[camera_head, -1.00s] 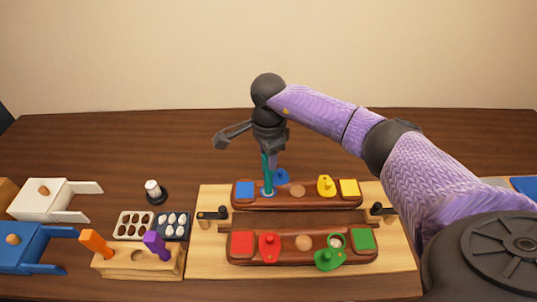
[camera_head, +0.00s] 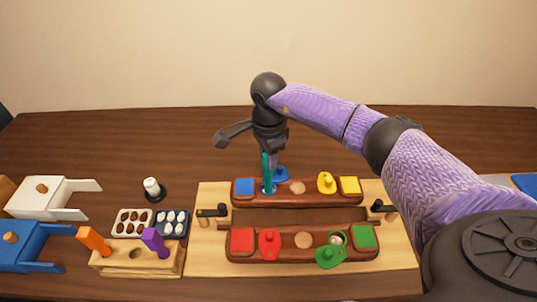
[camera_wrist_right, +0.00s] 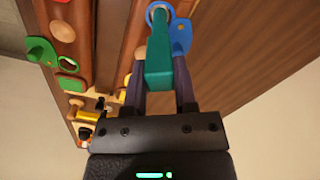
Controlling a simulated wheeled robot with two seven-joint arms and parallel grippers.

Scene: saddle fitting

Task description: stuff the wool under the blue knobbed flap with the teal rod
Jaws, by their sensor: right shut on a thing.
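My right gripper (camera_head: 269,153) is shut on the teal rod (camera_head: 266,167) and holds it upright over the left part of the rear brown saddle. In the right wrist view the teal rod (camera_wrist_right: 165,72) runs from between the fingers to the ring of the blue knobbed flap (camera_wrist_right: 181,36). The blue knobbed flap (camera_head: 281,173) has its knob just behind the rod. The rod's lower end is at the flap's ring; how deep it sits I cannot tell. Any wool there is hidden. My left gripper is out of view.
The front saddle (camera_head: 290,256) bears red and green flaps, with pale stuff in the green ring. A yellow flap (camera_head: 326,183) is on the rear saddle. Trays of brown and white pieces (camera_head: 172,222) and a wooden holder (camera_head: 135,262) stand left. The table behind is clear.

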